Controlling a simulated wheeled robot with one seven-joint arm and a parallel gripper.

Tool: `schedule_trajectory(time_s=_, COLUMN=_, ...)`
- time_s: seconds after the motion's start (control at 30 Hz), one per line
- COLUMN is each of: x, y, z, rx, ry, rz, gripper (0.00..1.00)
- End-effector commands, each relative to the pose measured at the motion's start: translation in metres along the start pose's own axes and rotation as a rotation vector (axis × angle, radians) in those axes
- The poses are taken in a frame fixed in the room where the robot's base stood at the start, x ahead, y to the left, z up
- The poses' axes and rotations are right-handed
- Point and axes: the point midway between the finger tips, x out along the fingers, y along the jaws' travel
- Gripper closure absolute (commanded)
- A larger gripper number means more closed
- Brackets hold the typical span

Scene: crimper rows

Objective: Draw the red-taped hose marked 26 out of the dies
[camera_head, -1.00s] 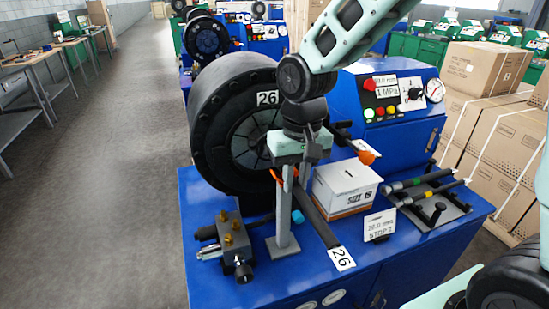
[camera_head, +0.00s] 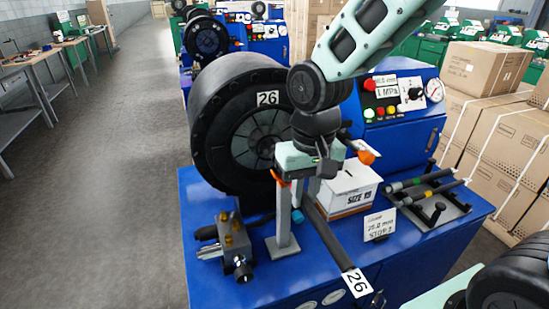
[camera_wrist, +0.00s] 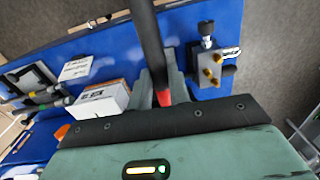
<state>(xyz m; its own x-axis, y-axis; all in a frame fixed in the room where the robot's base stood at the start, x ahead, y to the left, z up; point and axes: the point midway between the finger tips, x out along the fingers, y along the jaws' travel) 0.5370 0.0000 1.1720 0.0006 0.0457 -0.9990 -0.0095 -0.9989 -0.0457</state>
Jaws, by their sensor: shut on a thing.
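The black hose (camera_head: 330,240) slants toward the front of the blue bench, with a white tag marked 26 (camera_head: 357,282) at its near end. My gripper (camera_head: 300,187) is shut on it in front of the large black crimper head (camera_head: 215,140), which has its own 26 plate (camera_head: 267,98). In the wrist view the hose (camera_wrist: 148,40) runs between my fingers, and red tape (camera_wrist: 163,98) shows close to the palm. The hose's far end and the die opening are hidden behind my gripper and wrist, so I cannot tell whether they still overlap.
A grey upright post (camera_head: 285,225) stands close by my gripper. A valve block (camera_head: 232,245) is left of it. A white box (camera_head: 347,190), a small sign (camera_head: 381,224) and a rack of rods (camera_head: 432,200) are to the right. The floor aisle at left is clear.

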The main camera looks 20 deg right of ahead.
Motion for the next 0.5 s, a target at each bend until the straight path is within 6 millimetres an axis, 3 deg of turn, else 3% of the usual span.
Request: schedule_trajectory(time_s=0.5, x=-0.019, y=-0.001, z=-0.001, rx=-0.001, ry=0.002, rz=0.0, gripper=1.0)
